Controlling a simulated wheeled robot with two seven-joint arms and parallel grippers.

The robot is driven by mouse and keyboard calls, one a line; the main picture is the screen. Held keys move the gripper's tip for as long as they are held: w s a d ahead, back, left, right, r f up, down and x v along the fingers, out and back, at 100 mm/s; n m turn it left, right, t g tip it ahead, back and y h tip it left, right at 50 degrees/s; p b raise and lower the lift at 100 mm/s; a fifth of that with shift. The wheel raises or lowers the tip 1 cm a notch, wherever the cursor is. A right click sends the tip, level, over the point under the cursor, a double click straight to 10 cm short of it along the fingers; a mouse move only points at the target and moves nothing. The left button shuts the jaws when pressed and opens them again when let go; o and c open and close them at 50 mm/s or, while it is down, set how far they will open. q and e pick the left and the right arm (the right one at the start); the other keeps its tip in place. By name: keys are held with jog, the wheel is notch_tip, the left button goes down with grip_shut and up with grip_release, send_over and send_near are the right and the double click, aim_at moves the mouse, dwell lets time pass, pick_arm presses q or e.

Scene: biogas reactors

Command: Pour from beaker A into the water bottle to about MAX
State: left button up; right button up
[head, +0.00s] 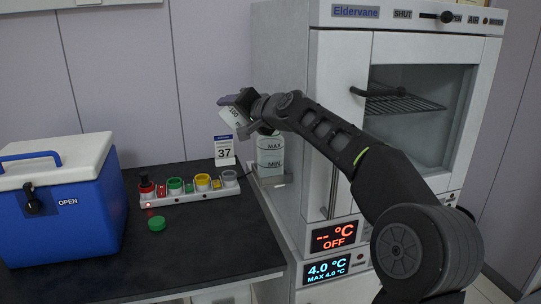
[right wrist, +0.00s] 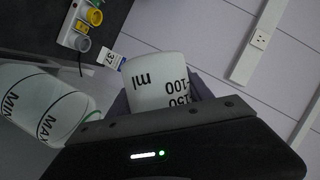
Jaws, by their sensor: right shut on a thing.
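The beaker (head: 231,114) is whitish with black volume marks and is held tilted, above and left of the water bottle. Its marks "ml", 100 and 150 show in the right wrist view (right wrist: 150,80); no letter A is visible. My right gripper (head: 246,112) is shut on the beaker. The water bottle (head: 270,158), pale with MAX and MIN lines, stands beside the white cabinet, below my gripper. It also shows in the right wrist view (right wrist: 42,108), apart from the beaker. I cannot make out its liquid level or any stream. My left gripper is out of view.
A strip of coloured round pieces (head: 190,195) lies on the dark bench, with a "37" card (head: 224,150) behind it. A loose green cap (head: 156,223) lies in front. A blue cooler (head: 66,210) stands left. The white cabinet (head: 340,60) bounds the right.

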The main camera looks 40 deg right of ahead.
jog(key=shift+f+b, duration=0.1)
jog(key=shift+b, duration=0.35)
jog(key=shift+r+m, duration=0.25)
jog(key=shift+m, duration=0.05)
dwell(0.8)
jog(key=shift+f+b, duration=0.15)
jog(key=shift+b, duration=0.45)
jog(key=shift+r+m+t+y+b, duration=0.5)
jog(key=shift+m+b, duration=0.05)
jog(key=shift+m, duration=0.25)
dwell(1.5)
jog(key=shift+f+b, duration=0.1)
jog(key=shift+b, duration=0.3)
jog(key=shift+d, duration=0.1)
jog(key=shift+r+m+t+b, duration=0.3)
jog(key=shift+r+m+b, duration=0.15)
jog(key=shift+m, duration=0.15)
dwell(2.5)
